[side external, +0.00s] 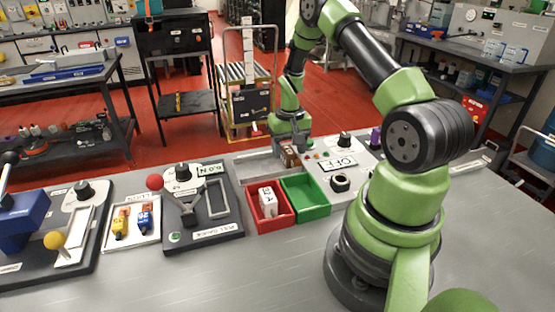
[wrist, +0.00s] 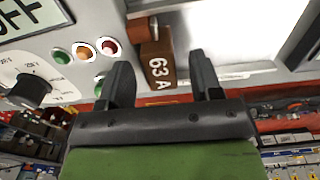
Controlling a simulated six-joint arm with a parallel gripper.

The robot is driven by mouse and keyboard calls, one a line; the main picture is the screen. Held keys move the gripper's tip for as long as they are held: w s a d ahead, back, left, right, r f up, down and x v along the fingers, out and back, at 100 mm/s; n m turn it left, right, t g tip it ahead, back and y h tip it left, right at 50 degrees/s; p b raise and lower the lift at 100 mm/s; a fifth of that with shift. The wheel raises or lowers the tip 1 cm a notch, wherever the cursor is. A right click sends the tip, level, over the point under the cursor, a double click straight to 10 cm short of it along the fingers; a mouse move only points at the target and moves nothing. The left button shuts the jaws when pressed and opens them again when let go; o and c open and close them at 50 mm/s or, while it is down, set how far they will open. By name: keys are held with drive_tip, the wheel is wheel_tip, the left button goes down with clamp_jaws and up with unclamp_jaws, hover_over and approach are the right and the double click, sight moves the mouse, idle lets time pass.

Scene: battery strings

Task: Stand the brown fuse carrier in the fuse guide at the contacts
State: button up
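A brown block marked "63 A", the fuse carrier (wrist: 158,68), shows in the wrist view between and beyond my fingertips. My gripper (wrist: 160,60) is open, with a visible gap on each side of the carrier. In the side view, my gripper (side external: 291,146) points down at the back of the bench, and the brown carrier (side external: 287,158) shows just below it, partly hidden. Another brown piece (wrist: 140,28) lies just beyond the carrier in the wrist view; I cannot tell whether it is separate. I cannot make out the fuse guide or contacts clearly.
A panel with an OFF display (side external: 342,162), knobs and coloured lamps (wrist: 85,49) stands close beside my gripper. In front are a red bin (side external: 286,215) holding a white block and an empty green bin (side external: 318,208).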

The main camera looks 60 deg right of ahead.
sight(289, 149)
drive_tip(key=a+r+n+t, duration=0.1)
drive_tip(key=a+r, duration=0.3)
drive_tip(key=r, duration=0.6)
drive_tip(key=a+r+t, duration=0.1)
drive_tip(key=a+r, duration=0.3)
drive_tip(key=r, duration=0.6)
drive_tip(key=s+a+r+n+t+y, duration=0.1)
drive_tip(key=s+a+r+n+t, duration=0.1)
drive_tip(key=s+a+r, duration=0.2)
drive_tip(key=s+a+r+n+t+y, duration=0.1)
drive_tip(key=s+a+r+n+t, duration=0.1)
drive_tip(key=s+a, duration=0.6)
drive_tip(key=a+r+t, duration=0.1)
drive_tip(key=a+r, duration=0.1)
drive_tip(key=a, duration=0.3)
drive_tip(key=shift+s+r, duration=0.2)
